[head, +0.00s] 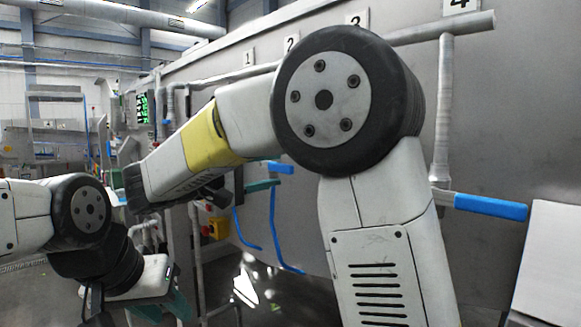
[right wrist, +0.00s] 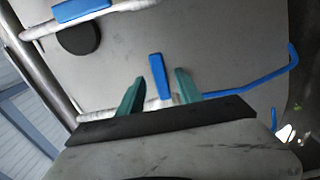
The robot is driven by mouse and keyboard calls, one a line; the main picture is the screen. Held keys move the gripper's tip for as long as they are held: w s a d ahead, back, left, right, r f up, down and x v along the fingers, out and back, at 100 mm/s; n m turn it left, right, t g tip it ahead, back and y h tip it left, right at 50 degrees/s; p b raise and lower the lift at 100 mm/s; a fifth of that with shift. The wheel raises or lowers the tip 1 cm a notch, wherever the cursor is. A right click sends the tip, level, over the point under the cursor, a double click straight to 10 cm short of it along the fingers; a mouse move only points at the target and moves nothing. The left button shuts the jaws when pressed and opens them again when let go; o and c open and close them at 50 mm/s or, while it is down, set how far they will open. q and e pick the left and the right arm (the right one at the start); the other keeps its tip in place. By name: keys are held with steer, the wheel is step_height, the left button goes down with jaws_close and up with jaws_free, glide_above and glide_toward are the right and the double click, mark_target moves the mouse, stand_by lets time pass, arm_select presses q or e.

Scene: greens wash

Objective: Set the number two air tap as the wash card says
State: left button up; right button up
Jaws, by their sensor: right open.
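Number plates 1 (head: 248,57), 2 (head: 291,43), 3 (head: 357,20) and 4 (head: 459,3) run along the wall. My right gripper (head: 262,182) is open beside a blue tap handle (head: 281,168), partly hidden by my arm. In the right wrist view, its green fingers (right wrist: 158,90) stand either side of a blue handle (right wrist: 158,77), with gaps showing. I cannot read this tap's number from these views. The tap below plate 4 has its blue handle (head: 490,206) pointing right. My left gripper (head: 165,300) is low at the left, away from the taps; its jaw opening is unclear. No readable wash card shows.
Another blue handle (right wrist: 82,10) and a black disc (right wrist: 79,38) show in the right wrist view. A display with green marks (head: 143,108) is at the left. A blank pale panel (head: 550,262) stands at the right.

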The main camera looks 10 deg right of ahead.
mark_target(292, 167)
steer(key=x, duration=0.6)
steer(key=shift+w+d, duration=0.2)
steer(key=shift+d, duration=0.1)
jaws_close()
stand_by(1.1)
